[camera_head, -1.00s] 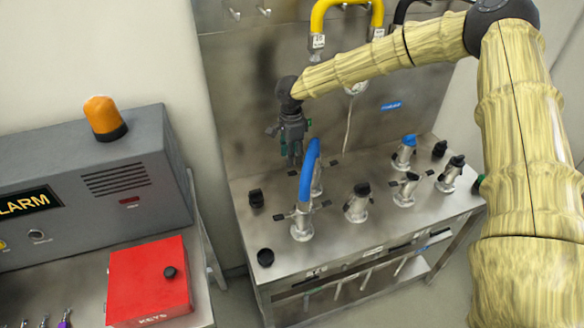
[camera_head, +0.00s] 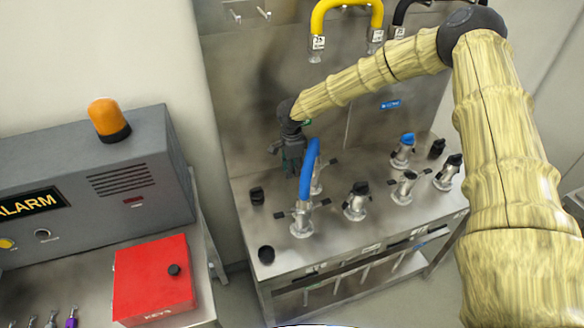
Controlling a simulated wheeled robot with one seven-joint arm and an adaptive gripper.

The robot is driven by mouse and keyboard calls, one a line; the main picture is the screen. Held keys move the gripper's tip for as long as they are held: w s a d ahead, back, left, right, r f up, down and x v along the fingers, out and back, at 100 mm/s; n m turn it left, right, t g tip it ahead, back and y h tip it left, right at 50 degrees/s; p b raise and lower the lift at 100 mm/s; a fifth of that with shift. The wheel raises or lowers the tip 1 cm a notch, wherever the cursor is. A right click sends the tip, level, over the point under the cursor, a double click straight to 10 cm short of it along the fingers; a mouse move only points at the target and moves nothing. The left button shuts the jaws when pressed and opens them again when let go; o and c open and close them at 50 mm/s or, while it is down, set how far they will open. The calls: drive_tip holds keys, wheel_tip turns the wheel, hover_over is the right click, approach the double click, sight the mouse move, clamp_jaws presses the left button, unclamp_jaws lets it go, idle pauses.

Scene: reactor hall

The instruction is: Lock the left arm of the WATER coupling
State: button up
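A blue hose (camera_head: 309,170) arches between two metal couplings on the steel bench. The front coupling (camera_head: 302,222) stands upright, with a small dark arm sticking out on its left (camera_head: 281,215) and another on its right (camera_head: 323,203). The rear coupling (camera_head: 317,181) is partly hidden behind the hose. I cannot read a WATER label on either; a blue label (camera_head: 391,105) on the back panel is too small to read. My gripper (camera_head: 291,168) points down just left of and behind the hose's top. Its finger gap is too small and dark to judge.
Several other couplings, one with a blue cap (camera_head: 408,140), stand to the right on the bench (camera_head: 340,240). Black caps (camera_head: 266,255) lie along its left side. A yellow hose (camera_head: 346,4) hangs above. A grey alarm console (camera_head: 90,190) and red key box (camera_head: 153,278) are left.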

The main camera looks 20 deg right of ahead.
clamp_jaws()
drive_tip(key=shift+a+f+h+b, duration=0.3)
drive_tip(key=shift+f+h+b, duration=0.25)
drive_tip(key=shift+h, duration=0.55)
drive_tip(key=f+h, duration=0.1)
drive_tip(key=f+h+b, duration=0.1)
drive_tip(key=h, duration=0.1)
drive_tip(key=shift+a, duration=0.15)
drive_tip(key=f+h+b, duration=0.1)
drive_tip(key=h+b, duration=0.1)
drive_tip(key=h, duration=0.1)
drive_tip(key=shift+f+h, duration=0.3)
drive_tip(key=shift+f, duration=0.05)
drive_tip(key=shift+d+f+h+b, duration=0.25)
drive_tip(key=shift+f+h+b, duration=0.05)
drive_tip(key=shift+h+b, duration=0.45)
drive_tip(key=shift+d+f+h+b, duration=0.25)
drive_tip(key=shift+h+b, duration=0.35)
drive_tip(key=shift+h, duration=0.15)
drive_tip(key=o, duration=0.5)
unclamp_jaws()
